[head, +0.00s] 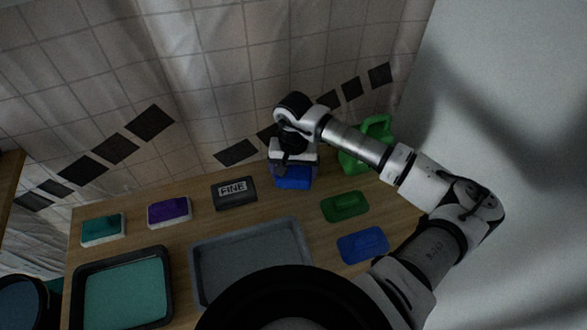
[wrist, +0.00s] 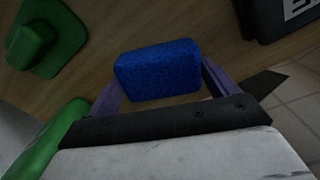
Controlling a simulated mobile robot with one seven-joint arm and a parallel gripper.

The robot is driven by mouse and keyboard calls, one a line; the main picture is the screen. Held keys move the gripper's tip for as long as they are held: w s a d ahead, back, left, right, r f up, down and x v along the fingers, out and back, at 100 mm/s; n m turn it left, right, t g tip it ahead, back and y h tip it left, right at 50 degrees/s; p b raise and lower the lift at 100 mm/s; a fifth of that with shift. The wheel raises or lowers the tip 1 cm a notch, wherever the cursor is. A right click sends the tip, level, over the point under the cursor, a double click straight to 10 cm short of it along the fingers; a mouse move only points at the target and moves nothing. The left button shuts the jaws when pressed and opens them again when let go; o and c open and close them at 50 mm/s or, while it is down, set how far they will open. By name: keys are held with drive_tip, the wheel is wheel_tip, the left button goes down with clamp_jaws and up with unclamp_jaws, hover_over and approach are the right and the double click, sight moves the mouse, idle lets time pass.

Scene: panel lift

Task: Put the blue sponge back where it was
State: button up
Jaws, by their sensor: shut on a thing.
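The blue sponge (wrist: 158,70) is between the two fingers of my gripper (wrist: 162,88) in the wrist view. My gripper is shut on it, with a finger against each end. In the head view the blue sponge (head: 293,180) shows below my gripper (head: 292,170), at the back of the wooden counter (head: 275,212). It is to the right of the black block marked FINE and left of the green jug. I cannot tell whether the sponge touches the counter.
A black FINE block (head: 234,193), a purple sponge (head: 169,212) and a teal sponge (head: 103,230) line the back. A green jug (head: 353,162), a green float (head: 345,206) and a blue float (head: 363,245) are at right. A grey tray (head: 200,275) and a teal-filled tray (head: 78,300) stand in front.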

sight(293, 172)
drive_tip(key=shift+f, duration=0.15)
drive_tip(key=o, duration=0.8)
drive_tip(key=shift+o, duration=0.2)
wheel_tip(293, 172, up, 12)
drive_tip(key=b, duration=0.3)
